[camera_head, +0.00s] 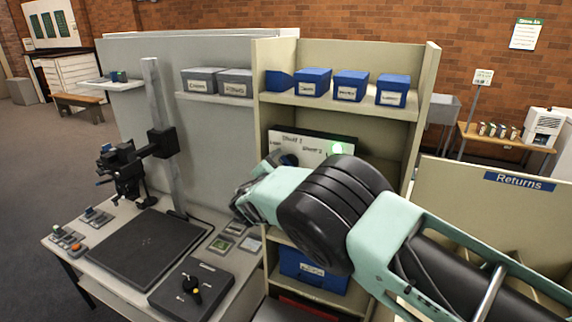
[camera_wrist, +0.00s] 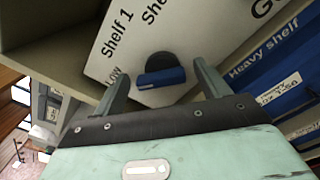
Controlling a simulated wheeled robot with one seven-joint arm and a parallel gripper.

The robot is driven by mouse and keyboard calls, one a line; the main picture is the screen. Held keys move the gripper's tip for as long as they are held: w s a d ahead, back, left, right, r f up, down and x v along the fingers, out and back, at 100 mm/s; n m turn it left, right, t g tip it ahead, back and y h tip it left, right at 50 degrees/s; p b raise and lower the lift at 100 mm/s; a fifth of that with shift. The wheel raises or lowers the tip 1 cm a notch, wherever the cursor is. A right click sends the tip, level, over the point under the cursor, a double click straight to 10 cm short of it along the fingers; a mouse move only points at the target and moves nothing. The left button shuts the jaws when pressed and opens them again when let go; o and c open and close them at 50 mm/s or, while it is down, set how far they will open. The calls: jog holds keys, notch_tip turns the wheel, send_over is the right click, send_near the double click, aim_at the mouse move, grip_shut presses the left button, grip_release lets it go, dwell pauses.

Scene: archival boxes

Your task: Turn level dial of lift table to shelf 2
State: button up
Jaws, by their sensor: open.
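The level dial (camera_wrist: 161,72) is a dark round knob with a blue bar across it, set on a white panel (camera_wrist: 208,35). In the wrist view its bar lies almost level, its left end toward the word "Low"; "Shelf 1" is printed above. A second shelf label is cut off. My gripper (camera_wrist: 161,69) is open, with one finger on either side of the dial; contact is not visible. In the head view my gripper (camera_head: 246,204) is in front of the shelf unit, below the white panel (camera_head: 297,144). My arm hides part of the panel there.
Blue boxes (camera_head: 350,86) stand on the upper shelf and another blue box (camera_head: 300,265) below. The shelf unit's right side wall (camera_head: 424,95) rises beside my arm. A bench at left holds a copy stand (camera_head: 160,140) and a black dial box (camera_head: 191,290). A heavy-shelf label is right of my gripper.

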jog(key=c, duration=1)
